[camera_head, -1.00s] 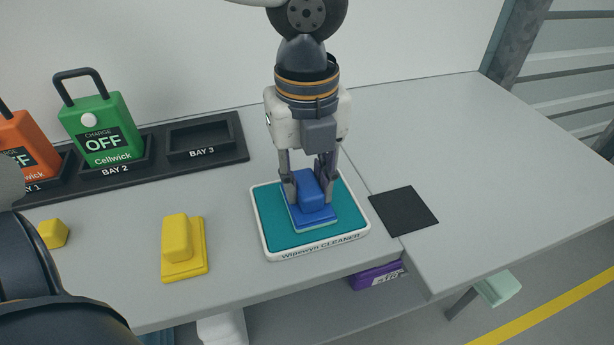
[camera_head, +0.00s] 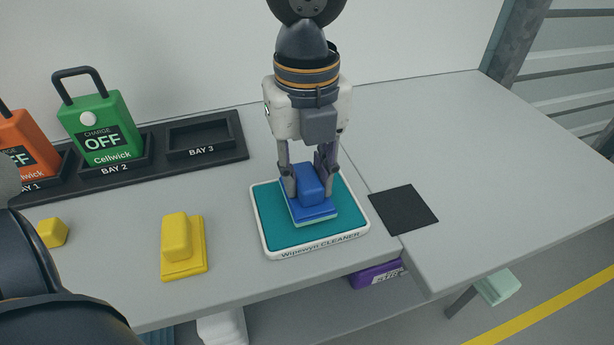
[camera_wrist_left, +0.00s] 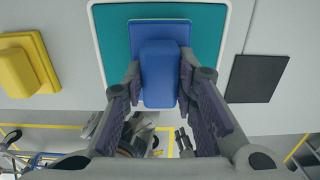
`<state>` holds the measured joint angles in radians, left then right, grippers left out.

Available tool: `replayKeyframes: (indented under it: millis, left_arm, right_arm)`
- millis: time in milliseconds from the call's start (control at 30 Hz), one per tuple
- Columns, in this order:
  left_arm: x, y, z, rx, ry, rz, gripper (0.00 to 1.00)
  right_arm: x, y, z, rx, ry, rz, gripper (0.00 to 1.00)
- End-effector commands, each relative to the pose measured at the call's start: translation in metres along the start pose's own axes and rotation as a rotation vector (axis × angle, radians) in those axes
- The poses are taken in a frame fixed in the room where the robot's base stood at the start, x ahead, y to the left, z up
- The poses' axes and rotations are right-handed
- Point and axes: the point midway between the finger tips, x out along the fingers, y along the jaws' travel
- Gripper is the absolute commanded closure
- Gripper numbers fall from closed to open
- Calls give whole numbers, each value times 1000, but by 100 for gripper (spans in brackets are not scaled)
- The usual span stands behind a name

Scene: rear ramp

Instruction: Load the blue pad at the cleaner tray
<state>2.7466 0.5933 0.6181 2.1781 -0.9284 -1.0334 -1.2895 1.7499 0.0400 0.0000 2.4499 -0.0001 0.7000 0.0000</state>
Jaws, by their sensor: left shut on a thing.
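The blue pad (camera_head: 312,212) has a flat base and a raised block grip. It is over the teal surface of the white-rimmed cleaner tray (camera_head: 262,237), labelled "Wipewyn CLEANER". My left gripper (camera_head: 306,190) points down and is shut on the pad's raised grip, one finger on each side. In the left wrist view the pad (camera_wrist_left: 158,75) shows between the fingers, with the teal tray (camera_wrist_left: 113,40) behind it. I cannot tell whether the pad's base touches the tray. My right gripper is not in view.
A yellow pad (camera_head: 183,262) and a small yellow block (camera_head: 53,233) lie left of the tray. A black square (camera_head: 404,210) lies to its right. Behind, a dark bay rack (camera_head: 237,150) holds a green unit (camera_head: 100,125) and an orange one (camera_head: 28,145); bay 3 is empty.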

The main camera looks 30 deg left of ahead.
Motion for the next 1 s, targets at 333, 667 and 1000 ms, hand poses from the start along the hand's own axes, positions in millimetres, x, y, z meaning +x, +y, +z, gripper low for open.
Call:
replayKeyframes:
  millis: [333,667,1000]
  left_arm:
    - [-38,0,0,0,-2,-5,96]
    - [-60,0,0,2,-2,-4,96]
    - [-59,0,0,1,-1,-3,96]
  right_arm:
    - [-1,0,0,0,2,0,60]
    - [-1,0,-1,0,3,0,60]
    - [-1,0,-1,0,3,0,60]
